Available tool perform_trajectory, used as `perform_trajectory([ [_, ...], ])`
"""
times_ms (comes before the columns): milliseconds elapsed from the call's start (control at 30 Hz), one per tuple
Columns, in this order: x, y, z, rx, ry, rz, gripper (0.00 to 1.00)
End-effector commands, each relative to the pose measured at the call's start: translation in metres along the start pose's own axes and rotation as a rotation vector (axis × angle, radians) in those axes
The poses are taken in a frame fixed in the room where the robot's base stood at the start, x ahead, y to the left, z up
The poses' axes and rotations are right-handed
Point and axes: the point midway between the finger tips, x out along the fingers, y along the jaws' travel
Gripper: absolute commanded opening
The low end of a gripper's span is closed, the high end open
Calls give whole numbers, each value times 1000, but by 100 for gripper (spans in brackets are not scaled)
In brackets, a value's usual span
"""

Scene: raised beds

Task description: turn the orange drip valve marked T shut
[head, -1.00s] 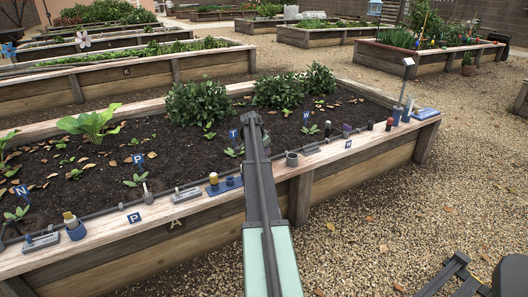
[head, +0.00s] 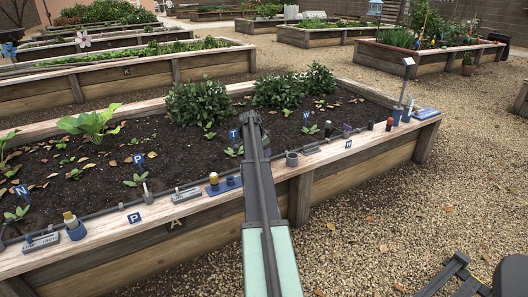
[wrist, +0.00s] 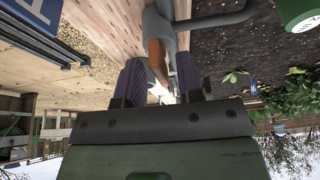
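In the wrist view, the orange valve handle (wrist: 156,55) stands out from a grey valve body on the drip pipe (wrist: 215,21). My gripper (wrist: 160,84) has its two purple fingers apart, one on each side of the orange handle. The handle slants between them; I cannot tell whether either finger touches it. In the head view, a blue T marker (head: 233,134) stands in the soil just left of my arm. My arm hides the orange valve and my fingertips there.
The wooden bed rim (head: 330,148) carries several small items, including a grey cup (head: 292,159), a blue tray with cups (head: 222,185) and a blue P plate (head: 134,217). Leafy bushes (head: 290,90) stand behind. Gravel (head: 400,220) lies open at the right.

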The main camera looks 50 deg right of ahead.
Motion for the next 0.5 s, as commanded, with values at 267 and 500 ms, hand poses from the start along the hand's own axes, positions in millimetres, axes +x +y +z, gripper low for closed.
perform_trajectory([
  [267,-2,0,0,-1,1,-1,35],
  [500,-40,0,-4,-3,1,-2,35],
])
